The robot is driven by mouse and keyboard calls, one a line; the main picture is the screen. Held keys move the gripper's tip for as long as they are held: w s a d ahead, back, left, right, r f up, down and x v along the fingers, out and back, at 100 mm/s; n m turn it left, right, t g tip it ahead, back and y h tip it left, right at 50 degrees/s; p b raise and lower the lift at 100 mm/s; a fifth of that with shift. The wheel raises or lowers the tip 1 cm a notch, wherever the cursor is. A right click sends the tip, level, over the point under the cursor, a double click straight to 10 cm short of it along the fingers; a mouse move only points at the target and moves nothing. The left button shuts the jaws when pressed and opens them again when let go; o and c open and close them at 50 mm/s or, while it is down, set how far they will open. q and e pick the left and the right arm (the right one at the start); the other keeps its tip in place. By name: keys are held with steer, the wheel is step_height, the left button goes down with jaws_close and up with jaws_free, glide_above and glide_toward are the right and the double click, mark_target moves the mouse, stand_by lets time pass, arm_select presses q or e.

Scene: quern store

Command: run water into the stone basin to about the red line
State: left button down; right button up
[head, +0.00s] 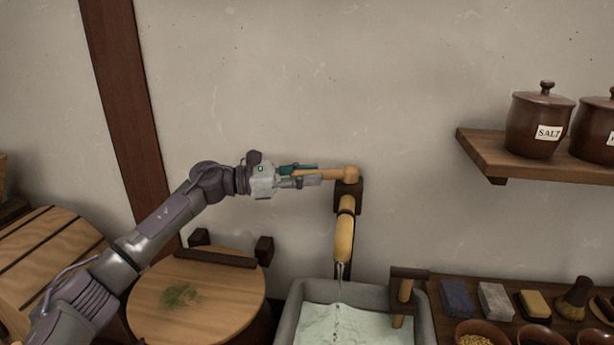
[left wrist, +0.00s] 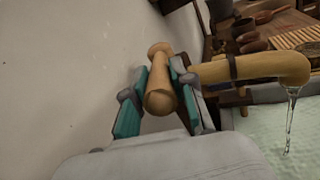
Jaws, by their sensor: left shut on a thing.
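My left gripper (head: 306,175) is shut on the wooden tap lever (head: 345,174); the left wrist view shows the lever (left wrist: 160,98) between the fingers (left wrist: 162,95). The lever points left, roughly level, from the top of the tap. The curved tan spout (head: 344,238) hangs below it, and a thin stream of water (head: 339,272) falls from its mouth. The stream (left wrist: 288,125) also shows in the left wrist view. It drops into the grey stone basin (head: 297,309), where pale greenish water (head: 370,326) ripples. I cannot make out a red line in either view. My right gripper is out of view.
A wooden bracket with a peg (head: 403,290) stands at the basin's right rim. Right of it, a dark shelf holds blocks, a brush and bowls (head: 474,331). A round wooden lid (head: 225,300) with green herbs lies left. A wall shelf (head: 492,164) carries a salt jar (head: 538,122).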

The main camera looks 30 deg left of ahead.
arm_select(q)
steer(key=c, duration=1)
jaws_free()
steer(key=shift+o, duration=0.2)
steer(key=v, duration=1.2)
